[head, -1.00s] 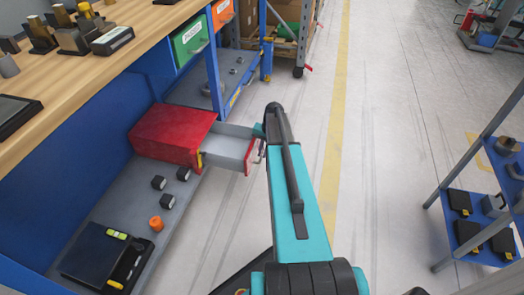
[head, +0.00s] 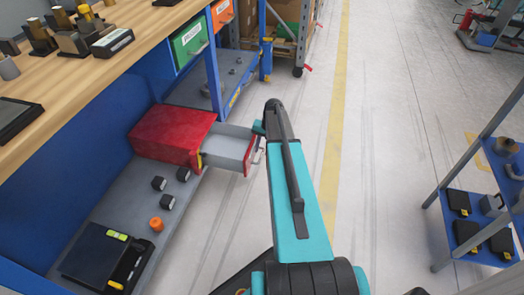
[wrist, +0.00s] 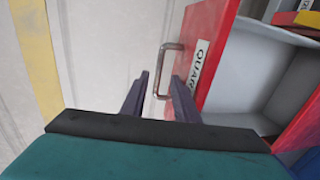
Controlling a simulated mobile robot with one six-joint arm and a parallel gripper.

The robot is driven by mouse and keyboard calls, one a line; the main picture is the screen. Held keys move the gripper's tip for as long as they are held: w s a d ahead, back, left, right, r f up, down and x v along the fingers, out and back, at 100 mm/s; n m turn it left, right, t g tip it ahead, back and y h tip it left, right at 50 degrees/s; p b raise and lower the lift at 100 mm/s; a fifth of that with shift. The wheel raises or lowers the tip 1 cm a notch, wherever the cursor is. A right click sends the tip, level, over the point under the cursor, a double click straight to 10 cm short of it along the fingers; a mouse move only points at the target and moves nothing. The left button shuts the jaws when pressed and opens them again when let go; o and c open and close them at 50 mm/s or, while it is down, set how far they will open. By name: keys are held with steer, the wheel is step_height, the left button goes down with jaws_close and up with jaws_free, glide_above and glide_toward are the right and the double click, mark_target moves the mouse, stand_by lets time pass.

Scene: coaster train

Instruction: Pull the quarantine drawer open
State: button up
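The quarantine drawer is a grey tray with a red front (head: 249,158), pulled well out to the right of its red cabinet (head: 172,134) on the bench's lower shelf. Its inside looks empty. In the wrist view the red front (wrist: 217,55) carries a label reading "QUAR", partly cut off, and a metal bar handle (wrist: 168,47). My gripper (wrist: 160,76) is open, its two dark fingers apart, with the lower handle appearing between them. I cannot tell whether either finger touches it. In the head view my arm mostly hides the gripper.
A green bin (head: 191,38) hangs under the bench top. A blue shelf rack (head: 468,208) stands at right. The floor between is clear.

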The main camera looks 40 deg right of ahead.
step_height(320, 180, up, 12)
steer(key=s+d+p, duration=0.1)
steer(key=p, duration=0.2)
steer(key=shift+s+d+f, duration=0.15)
steer(key=shift+s+f, duration=0.1)
steer(key=shift+s, duration=0.05)
